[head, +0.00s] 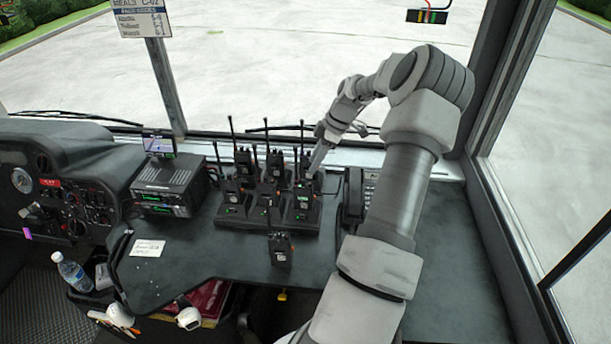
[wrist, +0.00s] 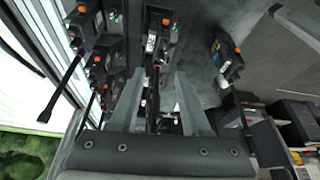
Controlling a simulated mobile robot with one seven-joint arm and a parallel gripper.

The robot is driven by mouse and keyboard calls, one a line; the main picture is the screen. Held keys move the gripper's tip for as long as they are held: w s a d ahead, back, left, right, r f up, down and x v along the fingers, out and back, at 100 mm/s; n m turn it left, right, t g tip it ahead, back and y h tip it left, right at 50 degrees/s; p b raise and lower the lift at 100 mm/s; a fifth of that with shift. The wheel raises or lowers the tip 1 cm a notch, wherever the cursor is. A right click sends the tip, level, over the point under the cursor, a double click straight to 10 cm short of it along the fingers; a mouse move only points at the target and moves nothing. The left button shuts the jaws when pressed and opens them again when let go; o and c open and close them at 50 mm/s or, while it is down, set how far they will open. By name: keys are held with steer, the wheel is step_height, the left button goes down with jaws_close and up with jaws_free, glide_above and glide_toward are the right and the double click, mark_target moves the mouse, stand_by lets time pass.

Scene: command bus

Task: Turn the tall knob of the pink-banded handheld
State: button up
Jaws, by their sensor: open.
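Several black handhelds with antennas and orange-topped knobs stand in a charger rack (head: 265,222) on the dash in the head view. My gripper (head: 314,172) is at the rack's right side, close to the right-hand handhelds. In the wrist view my gripper (wrist: 158,75) is open, its two grey fingers spread with a dark handheld (wrist: 153,95) visible between and beyond them. A small pinkish speck shows there, but I cannot tell if it is the pink band. The tall knob cannot be made out. I cannot tell whether the fingers touch anything.
A lone handheld (head: 280,250) stands in front of the rack. A desk phone (head: 369,182) is right of the rack and a radio unit with a screen (head: 172,186) is left. A paper note (head: 147,248) lies on the dash. The windscreen is behind; the right dash is clear.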

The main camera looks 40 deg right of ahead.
mark_target(304, 180)
steer(key=x, duration=0.7)
steer(key=shift+p, duration=0.3)
jaws_close()
